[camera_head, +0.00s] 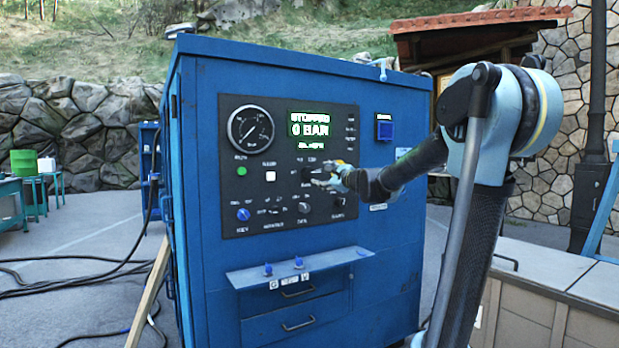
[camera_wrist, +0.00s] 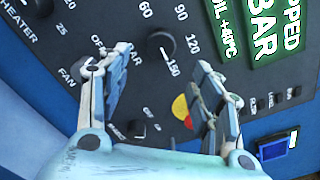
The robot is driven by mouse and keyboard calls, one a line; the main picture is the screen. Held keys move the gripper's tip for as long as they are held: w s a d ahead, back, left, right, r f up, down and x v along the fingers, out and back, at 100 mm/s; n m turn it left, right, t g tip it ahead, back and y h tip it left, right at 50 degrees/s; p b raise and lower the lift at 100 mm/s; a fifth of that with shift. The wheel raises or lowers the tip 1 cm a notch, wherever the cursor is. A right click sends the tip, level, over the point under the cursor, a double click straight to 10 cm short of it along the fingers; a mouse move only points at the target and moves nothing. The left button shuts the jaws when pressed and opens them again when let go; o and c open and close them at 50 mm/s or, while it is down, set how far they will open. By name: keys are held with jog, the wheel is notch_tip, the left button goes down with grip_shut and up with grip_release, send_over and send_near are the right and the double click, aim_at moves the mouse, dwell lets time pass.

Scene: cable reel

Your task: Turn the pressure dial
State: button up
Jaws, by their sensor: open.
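The pressure dial (camera_wrist: 161,45) is a round black knob on the dark panel, with numbers from 60 to 150 around it in the wrist view. My gripper (camera_wrist: 159,60) is open, its two fingers spread to either side of the dial. The fingertips appear close to the panel; I cannot tell whether they touch the dial. In the head view my gripper (camera_head: 324,180) is at the right half of the panel and hides much of the dial area. The green display (camera_head: 309,130) reads STOPPED and 0 BAR.
A round gauge (camera_head: 250,130) and a green button (camera_head: 241,171) are on the panel's left. A blue knob (camera_head: 243,214) sits lower left. A small shelf (camera_head: 300,268) juts out below the panel.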

aim_at(310, 173)
jog(key=x, duration=1.1)
jog(key=shift+a, duration=0.15)
jog(key=c, duration=1.1)
jog(key=shift+o, duration=0.2)
jog(key=shift+a, duration=0.2)
jog(key=shift+d, duration=0.15)
